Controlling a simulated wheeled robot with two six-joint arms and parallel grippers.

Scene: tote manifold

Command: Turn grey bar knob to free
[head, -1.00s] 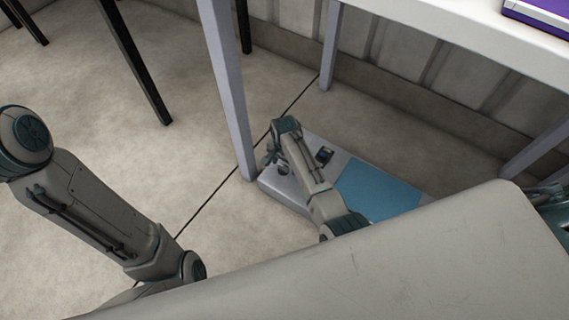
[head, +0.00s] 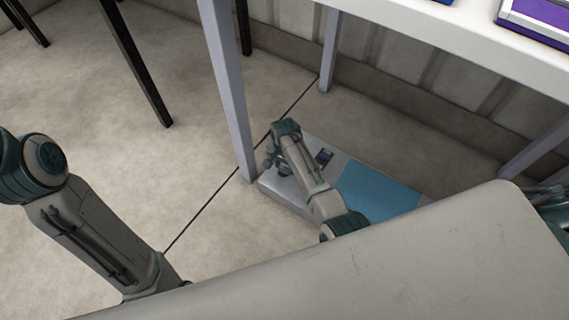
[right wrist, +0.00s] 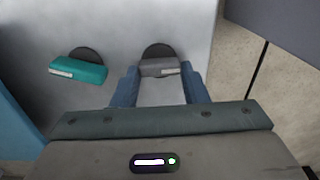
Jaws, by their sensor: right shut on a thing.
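The grey bar knob (right wrist: 158,67) sits on a dark round base on a light grey panel (right wrist: 120,20) in the right wrist view. Its bar lies roughly across the picture, with a pale label at its right end. My right gripper (right wrist: 161,80) has its two blue fingers on either end of the bar and is shut on it. In the head view my right gripper (head: 268,164) is small and reaches down to the grey end of the low unit (head: 285,200). My left arm shows at the left, but its gripper does not.
A teal bar knob (right wrist: 78,70) is beside the grey one, to the left. A blue surface (head: 378,195) covers the unit's other part. A table leg (head: 228,95) stands close beside the gripper, and the white tabletop (head: 455,40) overhangs behind.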

